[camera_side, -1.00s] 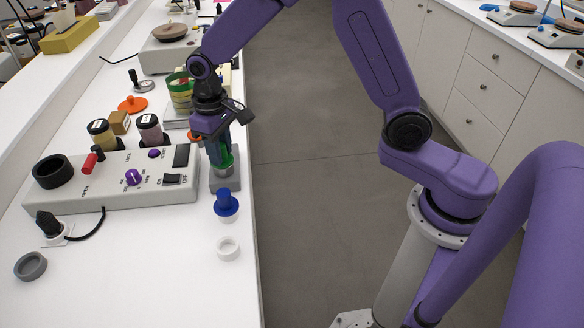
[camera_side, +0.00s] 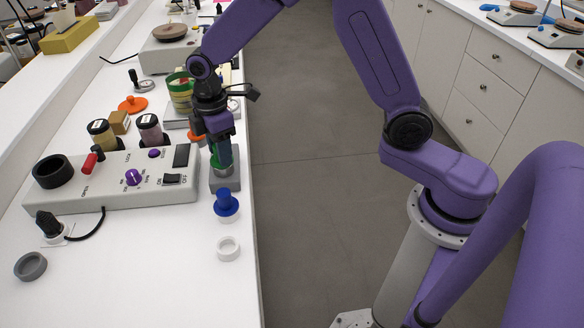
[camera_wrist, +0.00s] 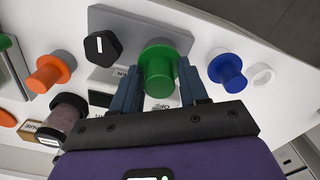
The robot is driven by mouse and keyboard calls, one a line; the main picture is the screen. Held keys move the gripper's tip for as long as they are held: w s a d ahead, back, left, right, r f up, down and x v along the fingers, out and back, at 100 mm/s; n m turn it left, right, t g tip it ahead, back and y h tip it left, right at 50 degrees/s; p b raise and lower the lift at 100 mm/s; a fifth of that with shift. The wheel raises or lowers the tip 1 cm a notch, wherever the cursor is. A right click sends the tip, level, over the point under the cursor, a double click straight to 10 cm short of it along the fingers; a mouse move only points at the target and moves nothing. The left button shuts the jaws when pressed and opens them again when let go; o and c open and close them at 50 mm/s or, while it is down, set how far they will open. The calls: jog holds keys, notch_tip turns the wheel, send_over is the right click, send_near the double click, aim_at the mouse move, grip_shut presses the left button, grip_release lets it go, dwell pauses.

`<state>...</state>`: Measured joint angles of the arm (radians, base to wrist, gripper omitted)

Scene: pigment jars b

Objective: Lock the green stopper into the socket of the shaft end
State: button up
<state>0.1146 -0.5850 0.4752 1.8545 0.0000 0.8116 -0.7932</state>
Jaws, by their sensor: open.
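The green stopper (camera_wrist: 158,72) has a wide flange and a narrower round grip; it stands on a grey block in the wrist view. In the side view a little green (camera_side: 214,160) shows between my fingers, above the grey block (camera_side: 225,181) at the right end of the control box. My gripper (camera_wrist: 160,92) points down with one finger on each side of the stopper's grip. The fingers are open, with narrow gaps to the grip. The socket and shaft end are hidden under the stopper, so I cannot tell how deep it sits or whether it is locked.
A blue stopper (camera_side: 226,203) and a white ring (camera_side: 228,248) stand in front of the block, near the bench edge. The grey control box (camera_side: 120,182) with knobs and switches lies to the left. Jars (camera_side: 150,131) stand behind it. The front bench is mostly clear.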

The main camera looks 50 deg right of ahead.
jog(key=shift+n, duration=0.6)
grip_shut()
